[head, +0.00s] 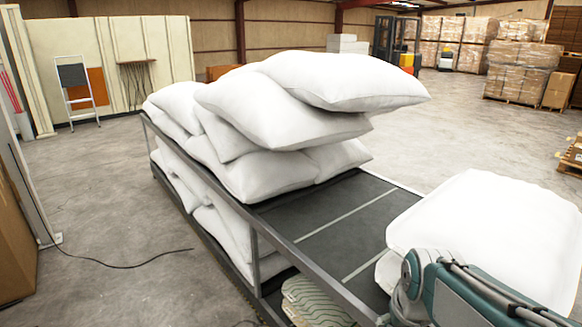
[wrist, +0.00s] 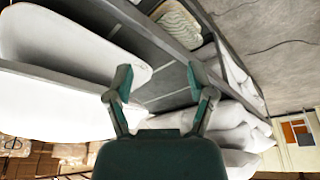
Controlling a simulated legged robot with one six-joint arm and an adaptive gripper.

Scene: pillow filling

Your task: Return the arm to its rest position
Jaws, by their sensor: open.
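My arm (head: 465,295) shows as teal and grey links at the lower right of the head view, in front of a large white pillow. I cannot make out the fingertips there. My gripper (wrist: 159,76) shows in the wrist view with its two teal fingers spread apart and nothing between them. The dark rack shelf lies behind the gap between the fingers. A white pillow (wrist: 70,45) is left of the fingers and apart from them, as far as I can tell.
A two-level rack (head: 335,222) holds stacked white pillows (head: 290,110) at its far end; part of its top is bare. The near white pillow (head: 490,225) lies at right. A patterned item (head: 310,300) sits on the lower level. A cable (head: 125,265) crosses the open floor at left.

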